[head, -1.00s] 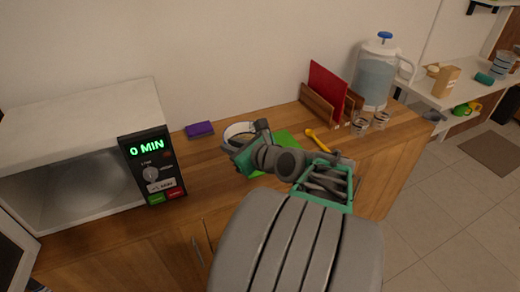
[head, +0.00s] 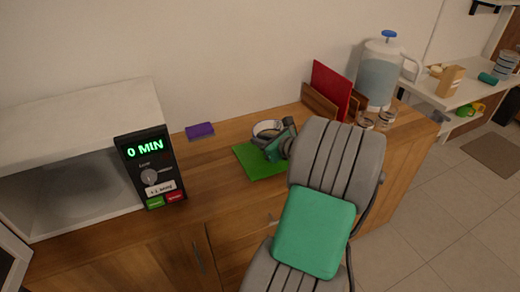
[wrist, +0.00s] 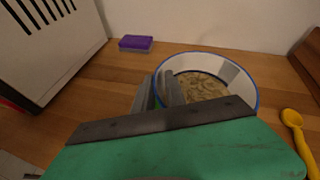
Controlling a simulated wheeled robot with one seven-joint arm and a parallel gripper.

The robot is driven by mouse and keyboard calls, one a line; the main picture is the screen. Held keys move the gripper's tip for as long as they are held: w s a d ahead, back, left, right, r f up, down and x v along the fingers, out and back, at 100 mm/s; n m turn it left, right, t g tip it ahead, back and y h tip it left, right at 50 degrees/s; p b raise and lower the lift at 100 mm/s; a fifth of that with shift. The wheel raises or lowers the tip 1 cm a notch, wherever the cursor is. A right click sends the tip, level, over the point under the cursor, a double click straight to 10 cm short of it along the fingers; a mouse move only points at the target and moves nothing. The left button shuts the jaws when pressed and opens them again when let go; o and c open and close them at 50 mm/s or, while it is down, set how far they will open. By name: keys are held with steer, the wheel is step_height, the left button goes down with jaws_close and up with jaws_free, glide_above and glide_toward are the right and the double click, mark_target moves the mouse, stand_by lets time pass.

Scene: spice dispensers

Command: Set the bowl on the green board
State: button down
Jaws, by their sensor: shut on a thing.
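The bowl (head: 268,127) is white with a dark blue rim. In the wrist view the bowl (wrist: 232,74) is upright and holds a pale, lumpy food. My gripper (wrist: 165,92) is shut on the bowl's near-left wall, one finger inside and one outside. In the head view my gripper (head: 280,145) is partly hidden by my arm. The green board (head: 258,165) lies flat on the wooden counter, with the bowl at its far edge in the picture. I cannot tell whether the bowl touches the board or hangs above it.
A purple sponge (head: 200,131) lies behind, left of the board. A microwave (head: 150,170) stands at the left. A rack with a red board (head: 331,88), glasses (head: 376,119) and a water dispenser (head: 378,75) stand at the right. A yellow spoon (wrist: 296,130) lies right of the bowl.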

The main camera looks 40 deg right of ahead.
steer(key=f, duration=0.3)
steer(key=shift+w+d+f, duration=0.15)
steer(key=shift+d+f, duration=0.1)
steer(key=shift+f, duration=0.05)
steer(key=c, duration=1.4)
jaws_free()
steer(key=shift+f, duration=0.1)
steer(key=shift+o, duration=0.2)
